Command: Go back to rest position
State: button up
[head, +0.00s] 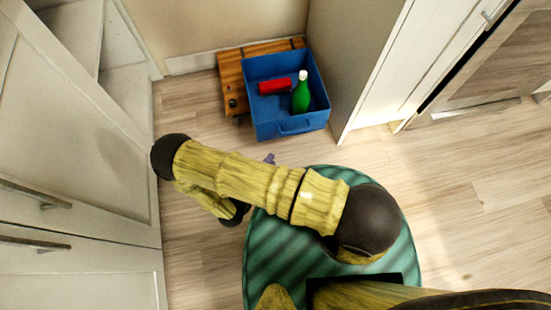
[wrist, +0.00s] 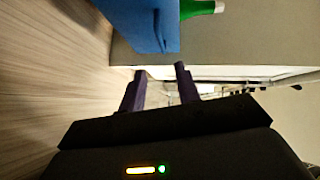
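My gripper (wrist: 161,80) shows in the wrist view with its two dark purple fingers apart and nothing between them. In the head view most of it is hidden behind my arm, and only a small purple fingertip (head: 269,158) shows. My arm is bent, raised over the floor in front of my round green base. The gripper is short of a blue box (head: 290,126), apart from it. The box also shows at the top of the wrist view (wrist: 135,22).
The blue box holds a red object (head: 275,87) and a green bottle (head: 301,95) with a white cap. It stands on a low wooden stand (head: 231,80) by the wall. White cabinets (head: 75,150) stand left, a tall unit (head: 360,60) right. Floor at right is clear.

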jog(key=shift+v, duration=0.95)
jog(key=shift+a, duration=0.1)
jog(key=w+a+r+n+g+y+p, duration=0.1)
jog(key=w+a+r+n+g+y, duration=0.2)
jog(key=w+r, duration=0.4)
jog(key=w+a+r+n+g+y+p, duration=0.1)
jog(key=w+a+r+n+g+y, duration=0.15)
jog(key=w+r+y, duration=0.4)
jog(key=w+d+r+n+g+p, duration=0.1)
jog(key=w+d+r+n, duration=0.1)
jog(key=w+r+n, duration=0.3)
jog(key=s+d+r+n+g+y+p, duration=0.1)
jog(key=s+d+r+n+g+p, duration=0.15)
jog(key=d+r+n, duration=0.6)
jog(key=s+d+r+n+g, duration=0.2)
jog(key=s+d+r+n, duration=0.2)
jog(key=s+d+r, duration=0.8)
jog(key=w+a+p+v, duration=0.1)
jog(key=w+p+v, duration=0.1)
jog(key=p+v, duration=1)
jog(key=w+a+r+p+v, duration=0.1)
jog(key=w+p+v, duration=0.2)
jog(key=p+v, duration=1)
jog(key=w+a+r+p+v, duration=0.1)
jog(key=w+p+v, duration=0.2)
jog(key=p+v, duration=1)
jog(key=shift+w+n+h, duration=0.3)
jog(key=shift+w+h, duration=0.15)
jog(key=shift+w, duration=0.05)
